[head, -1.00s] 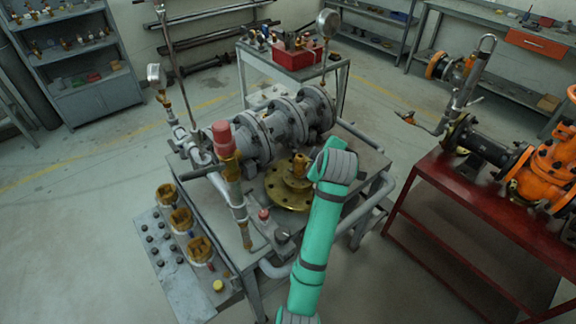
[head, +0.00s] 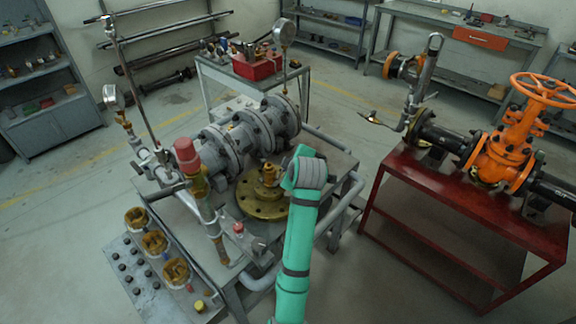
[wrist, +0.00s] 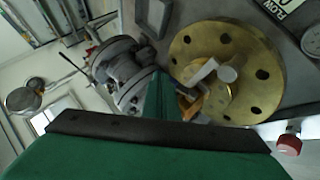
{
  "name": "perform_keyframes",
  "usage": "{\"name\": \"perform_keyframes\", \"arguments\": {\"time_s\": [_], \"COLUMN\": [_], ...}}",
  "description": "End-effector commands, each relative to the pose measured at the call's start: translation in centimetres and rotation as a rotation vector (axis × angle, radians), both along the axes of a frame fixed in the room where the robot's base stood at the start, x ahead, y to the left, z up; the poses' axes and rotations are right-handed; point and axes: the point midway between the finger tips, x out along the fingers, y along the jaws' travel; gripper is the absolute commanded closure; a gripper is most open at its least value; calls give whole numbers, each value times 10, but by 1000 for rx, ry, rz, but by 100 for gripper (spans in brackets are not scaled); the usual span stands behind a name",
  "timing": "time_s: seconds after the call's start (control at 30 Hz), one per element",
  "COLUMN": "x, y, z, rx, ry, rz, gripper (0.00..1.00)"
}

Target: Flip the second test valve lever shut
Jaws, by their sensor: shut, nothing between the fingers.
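In the head view a round brass flange (head: 262,205) lies on the grey bench, with a small brass fitting (head: 267,176) standing on it. In the wrist view the flange (wrist: 245,75) shows from above, with a pale lever-like piece (wrist: 204,72) over its middle. I cannot tell which part is the second test valve lever. My gripper (wrist: 165,97) shows in the wrist view as a narrow green tip, shut and empty, beside the flange and partly over the grey pipework. Whether it touches anything is unclear. In the head view my arm hides it.
A grey flanged pipe assembly (head: 245,138) runs behind the flange. A red-capped fitting (head: 187,155) rises at its left. A panel with brass gauges (head: 155,243) is at the bench's left. An orange gate valve (head: 503,150) stands on a red bench (head: 470,190) at right.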

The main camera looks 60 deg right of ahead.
Motion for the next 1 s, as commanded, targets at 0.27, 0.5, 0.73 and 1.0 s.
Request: {"name": "perform_keyframes", "arguments": {"time_s": [0.27,0.5,0.73,1.0], "x": [1,2,-1,-23], "y": [8,8,14,28], "z": [-3,-3,12,57], "rx": [-1,-1,-3,-4], "ry": [0,0,-2,-3], "rz": [1,1,5,8], "gripper": [100,100,100,100]}}
